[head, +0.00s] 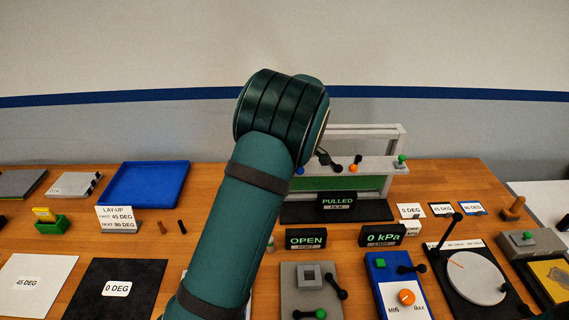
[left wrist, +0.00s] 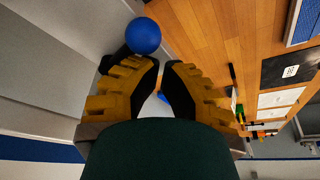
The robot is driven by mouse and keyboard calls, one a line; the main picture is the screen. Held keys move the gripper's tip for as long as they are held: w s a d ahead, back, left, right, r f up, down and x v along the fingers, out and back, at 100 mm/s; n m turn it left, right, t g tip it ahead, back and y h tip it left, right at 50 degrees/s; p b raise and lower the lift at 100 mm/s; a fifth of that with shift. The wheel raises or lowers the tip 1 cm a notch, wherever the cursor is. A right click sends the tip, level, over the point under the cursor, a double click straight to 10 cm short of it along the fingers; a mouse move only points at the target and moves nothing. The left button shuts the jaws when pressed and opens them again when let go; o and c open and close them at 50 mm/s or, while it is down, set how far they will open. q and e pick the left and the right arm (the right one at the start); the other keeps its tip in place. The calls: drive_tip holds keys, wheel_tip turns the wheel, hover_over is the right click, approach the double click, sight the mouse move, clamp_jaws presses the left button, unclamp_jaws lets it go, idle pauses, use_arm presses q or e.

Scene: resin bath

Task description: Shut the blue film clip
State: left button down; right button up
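The film frame (head: 372,165) is a light-grey stand at the back of the table. The blue clip's ball (head: 300,171) shows at the edge of my left arm, which hides much of that end of the frame. In the left wrist view the round blue ball (left wrist: 143,36) is close beyond the fingertips, toward the left finger. I cannot tell whether it touches. My left gripper (left wrist: 161,64) has its yellow and black fingertips nearly together, with only a narrow gap and nothing held between them. My right gripper is out of view.
An orange clip knob (head: 353,168) and a green knob (head: 402,159) are farther right on the frame. The "PULLED" sign (head: 337,201) stands in front. The "OPEN" sign (head: 306,238), "0 kPa" sign (head: 382,235) and blue tray (head: 147,184) are also on the table.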

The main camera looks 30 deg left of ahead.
use_arm(q)
drive_tip(key=shift+w+d, duration=0.25)
drive_tip(key=shift+d, duration=0.55)
drive_tip(key=shift+w+d, duration=0.1)
drive_tip(key=shift+d, duration=0.15)
